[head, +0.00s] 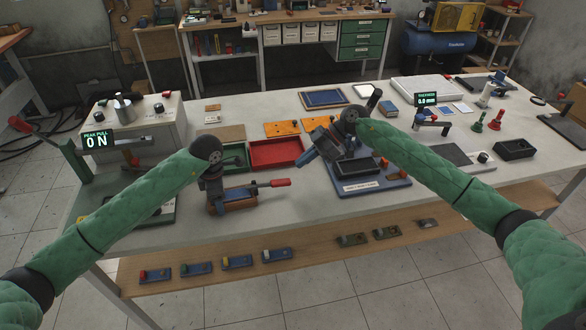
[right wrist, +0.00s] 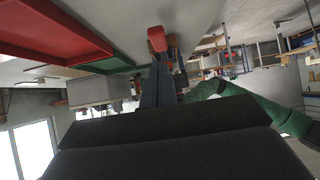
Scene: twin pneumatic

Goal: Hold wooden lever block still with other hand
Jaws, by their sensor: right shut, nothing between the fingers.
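The wooden lever block (head: 238,204) lies near the front edge of the table, left of centre in the head view. A dark lever extends right from it and ends in a red handle (head: 280,183). My left gripper (head: 214,203) is down at the left part of the block and partly hides it; whether its fingers are closed on the wood cannot be told. My right gripper (head: 303,160) is shut and empty, tilted down to the left, above and right of the handle. In the right wrist view, the red handle (right wrist: 157,40) appears just beyond the fingertips.
A red tray (head: 276,152) and a green tray (head: 234,156) lie behind the lever. A blue board (head: 385,188) with a black box sits under and right of my right gripper. A pull gauge (head: 97,141) reading 0 N stands at left. Bare table lies in front of the red tray.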

